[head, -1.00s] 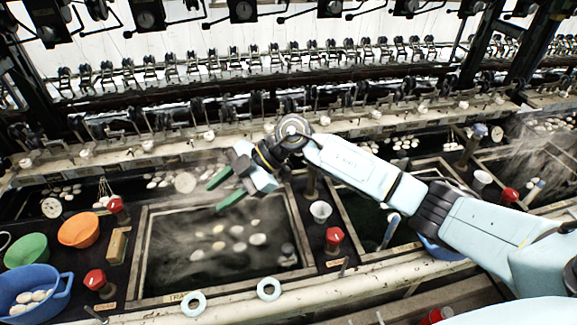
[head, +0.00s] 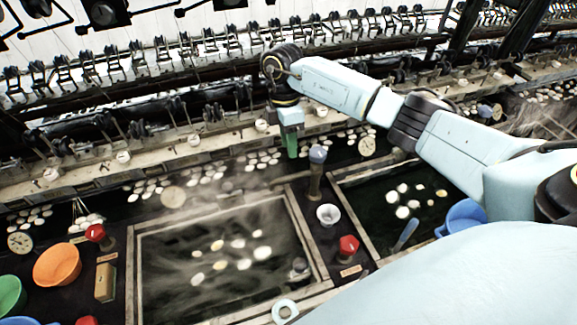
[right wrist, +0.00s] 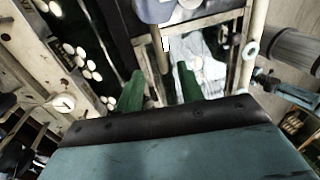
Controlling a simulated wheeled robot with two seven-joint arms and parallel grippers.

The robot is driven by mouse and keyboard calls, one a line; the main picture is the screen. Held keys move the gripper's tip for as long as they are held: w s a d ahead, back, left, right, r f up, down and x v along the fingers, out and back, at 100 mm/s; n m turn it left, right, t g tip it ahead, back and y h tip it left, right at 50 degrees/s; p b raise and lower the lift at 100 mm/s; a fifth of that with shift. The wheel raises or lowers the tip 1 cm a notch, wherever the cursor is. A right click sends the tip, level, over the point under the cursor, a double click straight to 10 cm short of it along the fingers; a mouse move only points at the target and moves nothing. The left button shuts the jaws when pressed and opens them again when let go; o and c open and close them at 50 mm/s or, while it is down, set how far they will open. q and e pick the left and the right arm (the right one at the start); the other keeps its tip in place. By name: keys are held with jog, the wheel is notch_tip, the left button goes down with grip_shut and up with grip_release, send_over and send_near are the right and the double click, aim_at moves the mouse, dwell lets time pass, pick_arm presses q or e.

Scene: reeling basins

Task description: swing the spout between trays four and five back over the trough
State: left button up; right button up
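A post with a grey-blue rounded knob (head: 317,153) stands on the dark strip between two framed trays, and I take it for the spout. Which way its outlet points I cannot tell. The near tray (head: 137,270) is on the left and the other tray (head: 338,190) on the right. The dark trough (head: 118,207) with pale cocoons runs behind them. My right gripper (head: 291,147) points down just left of and behind the knob, apparently apart from it. In the right wrist view its green fingers (right wrist: 160,88) are spread with nothing held. My left gripper is out of view.
A white cup (head: 328,214) and a red knob (head: 348,244) stand in front of the post. A blue basin (head: 463,217) is at the right. An orange bowl (head: 57,264) is at the left. A ledge with reeling gear (head: 150,150) runs behind the trough.

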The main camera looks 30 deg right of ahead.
aim_at(291, 175)
jog(key=f, duration=0.2)
jog(key=s+f, duration=0.1)
jog(key=f, duration=0.4)
jog(key=shift+s+a+f, duration=0.2)
jog(key=shift+f, duration=0.55)
jog(key=shift+s+f, duration=0.1)
jog(key=shift+f, duration=0.1)
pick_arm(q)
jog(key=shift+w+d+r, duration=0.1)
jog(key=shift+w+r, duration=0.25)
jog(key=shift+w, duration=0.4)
pick_arm(e)
grip_shut()
